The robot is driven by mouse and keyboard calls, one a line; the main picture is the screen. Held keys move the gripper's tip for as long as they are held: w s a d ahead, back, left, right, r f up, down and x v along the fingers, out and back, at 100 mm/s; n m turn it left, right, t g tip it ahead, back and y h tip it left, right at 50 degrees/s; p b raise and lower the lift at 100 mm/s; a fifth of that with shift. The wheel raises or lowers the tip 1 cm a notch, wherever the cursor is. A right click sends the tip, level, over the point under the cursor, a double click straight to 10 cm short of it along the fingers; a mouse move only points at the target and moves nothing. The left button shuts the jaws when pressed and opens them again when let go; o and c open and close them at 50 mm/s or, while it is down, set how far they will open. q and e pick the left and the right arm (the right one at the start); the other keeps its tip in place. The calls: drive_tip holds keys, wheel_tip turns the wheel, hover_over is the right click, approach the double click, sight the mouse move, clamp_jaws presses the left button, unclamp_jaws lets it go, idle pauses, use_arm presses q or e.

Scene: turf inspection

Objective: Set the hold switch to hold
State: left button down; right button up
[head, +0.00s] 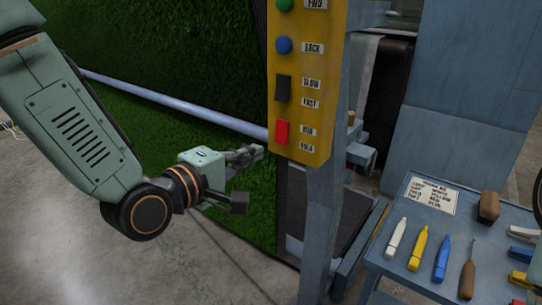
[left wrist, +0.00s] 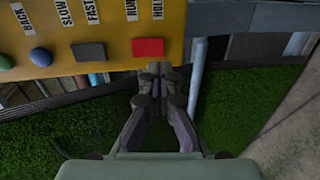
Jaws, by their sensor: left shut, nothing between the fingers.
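The yellow control panel (head: 300,60) is mounted on a blue-grey post. Low on it is the red hold switch (head: 281,132), with labels RUN above and HOLD below to its right. Which way the switch is tipped I cannot tell. My left gripper (head: 258,152) is shut and empty, its fingertips just left of and slightly below the switch in the head view. In the left wrist view the closed fingertips (left wrist: 160,69) are by the panel's edge, close to the red switch (left wrist: 148,47). Contact with it is not clear. My right gripper is out of view.
Above the red switch are a black SLOW/FAST switch (head: 283,88), a blue BACK button (head: 283,45) and a green button (head: 284,5). A blue table (head: 390,262) with markers and a label card stands at right. Green turf hangs behind my arm.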

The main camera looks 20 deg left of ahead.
sight(279, 140)
use_arm(q)
drive_tip(key=x, duration=0.6)
drive_tip(key=shift+d, duration=0.1)
drive_tip(key=shift+w, duration=0.2)
drive_tip(key=shift+s, duration=0.1)
